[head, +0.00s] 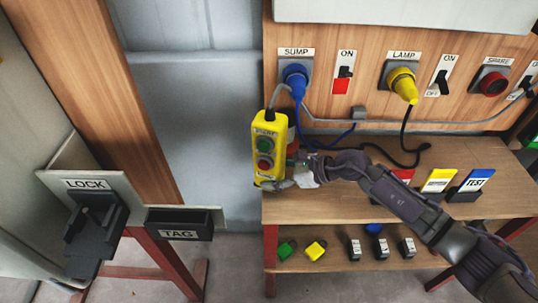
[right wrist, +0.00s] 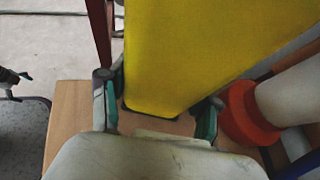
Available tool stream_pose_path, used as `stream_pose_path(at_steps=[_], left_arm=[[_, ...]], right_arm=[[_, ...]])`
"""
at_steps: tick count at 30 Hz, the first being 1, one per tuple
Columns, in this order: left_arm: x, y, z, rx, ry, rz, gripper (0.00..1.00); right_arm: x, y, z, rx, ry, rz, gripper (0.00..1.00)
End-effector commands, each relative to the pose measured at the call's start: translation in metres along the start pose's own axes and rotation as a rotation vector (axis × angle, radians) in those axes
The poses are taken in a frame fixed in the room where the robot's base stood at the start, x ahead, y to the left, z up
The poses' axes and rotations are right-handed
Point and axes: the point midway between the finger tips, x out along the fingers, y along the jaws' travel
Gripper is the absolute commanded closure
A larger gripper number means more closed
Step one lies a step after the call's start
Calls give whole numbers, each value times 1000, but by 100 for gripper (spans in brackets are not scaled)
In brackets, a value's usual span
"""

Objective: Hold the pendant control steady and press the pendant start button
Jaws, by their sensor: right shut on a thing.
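The yellow pendant control (head: 257,168) hangs upright at the front left edge of the wooden bench, below the SUMP socket. Its face carries a green button (head: 264,145) on top, under a label that seems to read START, and a red button (head: 264,163) lower down. My right gripper (head: 274,183) is shut on the pendant's lower end, coming from the right. In the right wrist view, the yellow body (right wrist: 195,50) sits between the two fingers (right wrist: 158,112); the buttons do not show there.
A blue plug (head: 296,82) sits in SUMP and a yellow plug (head: 402,83) in LAMP. Cables run along the panel and bench. A LOCK bracket (head: 95,230) and TAG holder (head: 178,222) stand at left. An orange-and-white object (right wrist: 240,112) is close beside the right finger.

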Motion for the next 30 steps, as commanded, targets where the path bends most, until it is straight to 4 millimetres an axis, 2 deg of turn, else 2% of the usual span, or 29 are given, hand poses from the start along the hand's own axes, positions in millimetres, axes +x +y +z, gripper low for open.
stream_pose_path(at_steps=[2, 20, 30], left_arm=[[0, 0, 0, 0, 0, 0, 0], [0, 0, -1, 0, 2, -1, 98], [0, -1, -2, 0, 4, -1, 100]], right_arm=[[0, 0, 0, 0, 1, 0, 57], [0, 0, -1, 0, 2, 0, 57], [0, 0, -1, 0, 2, 0, 57]])
